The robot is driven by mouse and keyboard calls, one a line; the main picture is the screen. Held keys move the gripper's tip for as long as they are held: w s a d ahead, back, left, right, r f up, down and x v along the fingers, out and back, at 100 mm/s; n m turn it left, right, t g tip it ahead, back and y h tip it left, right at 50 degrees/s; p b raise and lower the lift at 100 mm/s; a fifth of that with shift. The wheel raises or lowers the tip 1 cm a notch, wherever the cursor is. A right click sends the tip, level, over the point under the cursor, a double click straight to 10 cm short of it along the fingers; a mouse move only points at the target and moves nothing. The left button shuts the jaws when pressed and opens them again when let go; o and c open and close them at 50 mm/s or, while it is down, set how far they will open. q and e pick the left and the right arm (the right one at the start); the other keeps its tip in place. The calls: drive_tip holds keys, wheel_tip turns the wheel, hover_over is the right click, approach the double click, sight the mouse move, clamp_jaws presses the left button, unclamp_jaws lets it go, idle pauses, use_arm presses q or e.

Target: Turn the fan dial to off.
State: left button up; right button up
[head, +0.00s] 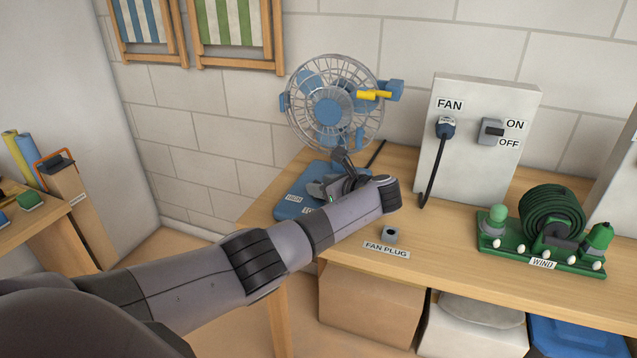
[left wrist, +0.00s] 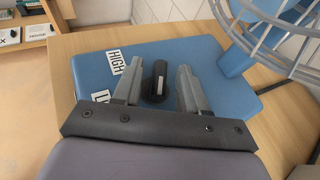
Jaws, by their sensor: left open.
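The blue fan (head: 328,108) stands at the back left of the wooden table, with a wire cage and a flat blue base (head: 289,208). The base also fills much of the left wrist view (left wrist: 215,52). My left gripper (head: 325,188) is over the base. In the left wrist view my left gripper (left wrist: 158,72) is open, with one finger on each side of the black dial (left wrist: 158,90), which has a pale pointer strip. I cannot tell whether the fingers touch it. A HIGH label (left wrist: 115,62) and a partly hidden label lie left of the dial. My right gripper is out of view.
A white panel (head: 480,150) marked FAN has a plugged-in cord and an ON/OFF switch (head: 491,131). A green hose stand (head: 545,238) marked WIND is at right. The cage overhangs near the gripper.

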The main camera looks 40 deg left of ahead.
use_arm(q)
drive_tip(key=v, duration=0.4)
drive_tip(key=shift+s+d+r+p, duration=0.15)
drive_tip(key=shift+d+p, duration=0.15)
drive_tip(key=shift+d, duration=0.15)
